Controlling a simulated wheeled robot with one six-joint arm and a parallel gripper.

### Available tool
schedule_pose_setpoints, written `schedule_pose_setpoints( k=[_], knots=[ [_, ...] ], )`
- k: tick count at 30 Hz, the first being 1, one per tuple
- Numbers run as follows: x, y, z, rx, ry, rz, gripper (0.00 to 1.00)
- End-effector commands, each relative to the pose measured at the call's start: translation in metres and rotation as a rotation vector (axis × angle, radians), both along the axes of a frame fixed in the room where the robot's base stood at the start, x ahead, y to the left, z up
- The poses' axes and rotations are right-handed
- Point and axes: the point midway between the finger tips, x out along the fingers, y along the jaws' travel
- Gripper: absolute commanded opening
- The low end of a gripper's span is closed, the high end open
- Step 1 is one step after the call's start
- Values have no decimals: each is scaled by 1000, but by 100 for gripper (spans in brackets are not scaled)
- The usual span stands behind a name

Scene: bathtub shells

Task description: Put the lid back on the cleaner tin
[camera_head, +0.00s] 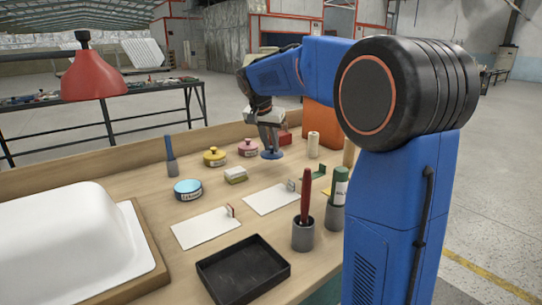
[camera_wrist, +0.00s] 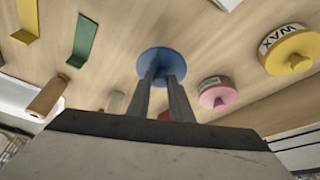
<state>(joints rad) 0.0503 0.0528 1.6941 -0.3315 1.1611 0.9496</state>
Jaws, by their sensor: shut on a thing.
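My gripper (camera_head: 270,146) is shut on a blue round lid (camera_head: 271,155) and holds it over the far part of the bench. In the wrist view the two fingers of my gripper (camera_wrist: 161,78) close on the middle of the lid (camera_wrist: 162,58), hiding its knob. A light-blue tin (camera_head: 188,190) stands without a lid on the bench, left of and nearer than my gripper.
A yellow tin (camera_head: 214,157), marked WAX in the wrist view, and a pink tin (camera_head: 248,147) have lids on. A black tray (camera_head: 242,269) and white tub shell (camera_head: 72,245) are nearer.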

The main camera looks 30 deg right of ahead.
Motion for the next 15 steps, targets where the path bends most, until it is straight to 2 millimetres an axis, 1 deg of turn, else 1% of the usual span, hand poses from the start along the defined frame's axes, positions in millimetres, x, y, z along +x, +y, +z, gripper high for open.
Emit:
schedule_pose_setpoints(
  k=[1, 3, 6, 10, 13, 15],
  knots=[
    [0, 0, 10, 0, -2, -1, 0],
    [0, 0, 22, -1, -2, 0, 0],
    [0, 0, 35, 0, -1, 0, 0],
    [1, 3, 47, -1, -1, 5, 0],
    [1, 16, 50, -1, 0, 27, 0],
    [2, 32, 51, -1, 0, 54, 0]
  ],
)
